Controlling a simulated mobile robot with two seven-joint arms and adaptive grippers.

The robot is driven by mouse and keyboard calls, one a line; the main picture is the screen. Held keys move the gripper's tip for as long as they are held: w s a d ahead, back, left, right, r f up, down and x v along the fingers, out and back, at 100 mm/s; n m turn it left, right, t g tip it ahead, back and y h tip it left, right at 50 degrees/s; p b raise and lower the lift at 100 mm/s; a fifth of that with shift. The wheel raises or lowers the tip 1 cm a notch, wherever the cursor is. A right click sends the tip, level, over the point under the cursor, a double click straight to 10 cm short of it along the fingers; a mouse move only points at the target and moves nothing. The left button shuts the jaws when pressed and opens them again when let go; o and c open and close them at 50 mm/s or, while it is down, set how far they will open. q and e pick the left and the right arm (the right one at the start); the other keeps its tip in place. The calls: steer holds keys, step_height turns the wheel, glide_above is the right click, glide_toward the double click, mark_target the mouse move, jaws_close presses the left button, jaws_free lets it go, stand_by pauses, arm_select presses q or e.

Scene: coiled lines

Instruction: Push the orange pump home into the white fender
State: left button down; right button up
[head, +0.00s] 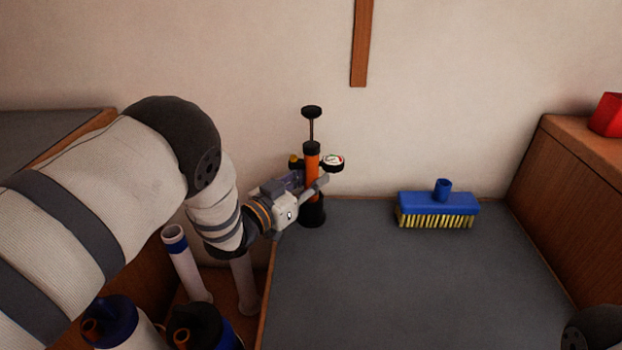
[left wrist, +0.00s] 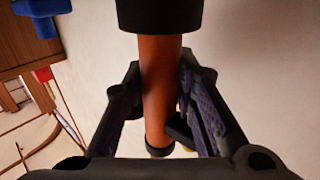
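The orange pump (head: 312,160) stands upright at the back left of the grey worktop, with a black foot, a gauge on its right and a black handle raised on a thin rod. My left gripper (head: 303,187) is around its orange barrel. In the left wrist view the fingers lie on both sides of the barrel (left wrist: 158,90), seemingly closed against it. A white fender (head: 135,325) with a dark blue end and an orange-brown eye shows at the lower left, partly cut off by the frame. My right gripper is out of view.
A blue brush (head: 438,203) with yellow bristles lies at the back of the worktop (head: 400,290), whose middle is clear. Pale tubes (head: 187,268) and a black-and-blue item (head: 205,328) stand lower left. A red object (head: 607,115) sits on the right-hand ledge.

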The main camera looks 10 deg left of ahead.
mark_target(311, 143)
arm_select(q)
steer(key=c, duration=2.1)
jaws_free()
jaws_close()
steer(key=shift+r+p, duration=2.45)
steer(key=shift+r, duration=1.85)
steer(key=shift+f, duration=0.1)
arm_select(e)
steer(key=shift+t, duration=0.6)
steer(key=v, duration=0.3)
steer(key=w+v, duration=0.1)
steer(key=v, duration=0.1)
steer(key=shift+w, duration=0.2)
arm_select(q)
steer(key=shift+a, duration=0.1)
